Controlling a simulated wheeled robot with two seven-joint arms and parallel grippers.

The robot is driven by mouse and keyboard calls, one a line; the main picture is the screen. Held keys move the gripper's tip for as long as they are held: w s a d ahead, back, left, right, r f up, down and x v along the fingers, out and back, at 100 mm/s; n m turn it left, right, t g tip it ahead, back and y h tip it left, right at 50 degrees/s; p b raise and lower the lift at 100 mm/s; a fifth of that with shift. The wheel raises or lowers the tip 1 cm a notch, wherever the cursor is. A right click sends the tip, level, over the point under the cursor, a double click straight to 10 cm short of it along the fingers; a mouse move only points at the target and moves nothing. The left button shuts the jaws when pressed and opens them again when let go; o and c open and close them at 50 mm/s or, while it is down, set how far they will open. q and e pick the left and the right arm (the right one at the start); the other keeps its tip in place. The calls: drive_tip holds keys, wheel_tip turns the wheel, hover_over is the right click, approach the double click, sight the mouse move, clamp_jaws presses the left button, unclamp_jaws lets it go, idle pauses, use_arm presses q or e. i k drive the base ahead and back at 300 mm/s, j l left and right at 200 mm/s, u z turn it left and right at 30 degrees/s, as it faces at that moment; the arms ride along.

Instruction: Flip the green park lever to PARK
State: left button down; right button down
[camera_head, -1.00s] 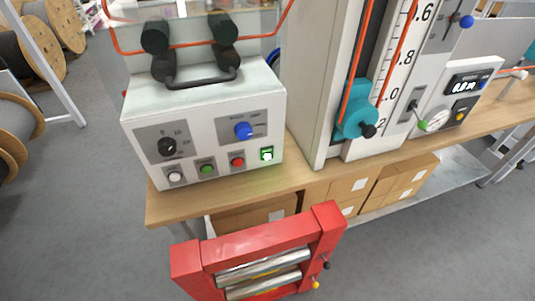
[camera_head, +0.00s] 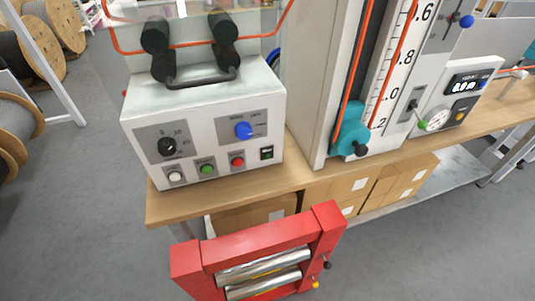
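The green park lever has a green ball knob (camera_head: 422,125) on a short stalk. It comes out of a dark slotted plate (camera_head: 414,101) on the grey-white panel at the right and slants down to the right. The knob is just left of a round white dial (camera_head: 437,119). Any PARK lettering near it is too small to read. Neither of my grippers is in view.
A white control box (camera_head: 205,130) with knobs and buttons stands on the wooden bench (camera_head: 230,187). A tall scaled column holds a teal carriage (camera_head: 351,129). A red roller frame (camera_head: 265,240) stands in front. A display (camera_head: 467,83) sits above the dial.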

sight(422, 125)
drive_tip(key=z, duration=1.25)
drive_tip(key=i+l+u, duration=0.3)
drive_tip(key=l+u, duration=0.35)
drive_tip(key=i+l+u, duration=0.15)
drive_tip(key=l+u, duration=0.15)
drive_tip(key=l, duration=0.2)
